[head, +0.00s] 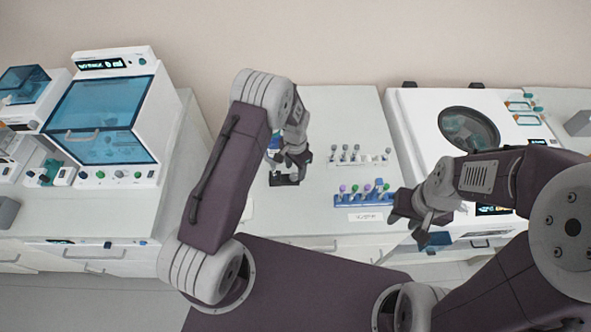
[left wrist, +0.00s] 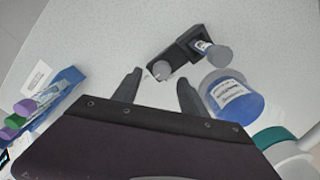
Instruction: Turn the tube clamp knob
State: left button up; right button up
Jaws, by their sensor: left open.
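My left gripper (left wrist: 160,78) is open and empty. In that picture the knob appears between its two fingertips; I cannot tell whether it is inside the jaws or just beyond. In the head view the clamp (head: 284,181) is partly hidden below the left gripper (head: 298,164). My right gripper (head: 408,219) is off to the right, clear of the clamp; its opening is unclear.
A bottle with blue contents (left wrist: 235,96) stands close to the clamp and my left gripper's right finger. A blue rack (head: 363,199) with several capped tubes and a row of tubes (head: 358,161) stand to the right. A centrifuge-like machine (head: 412,108) stands farther right.

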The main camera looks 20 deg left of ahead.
aim_at(294, 177)
pick_arm(q)
notch_tip(294, 177, down, 2)
jog(key=shift+a+f, duration=0.15)
jog(key=shift+s+a+f, duration=0.15)
jog(key=shift+a+f, duration=0.05)
jog(key=shift+f, duration=0.05)
jog(key=shift+d, duration=0.15)
jog(key=shift+c, duration=0.9)
jog(key=c, duration=0.5)
grip_shut()
pick_arm(e)
jog(key=shift+s+a+r, duration=0.1)
jog(key=shift+a+r, duration=0.15)
jog(key=shift+r, duration=0.25)
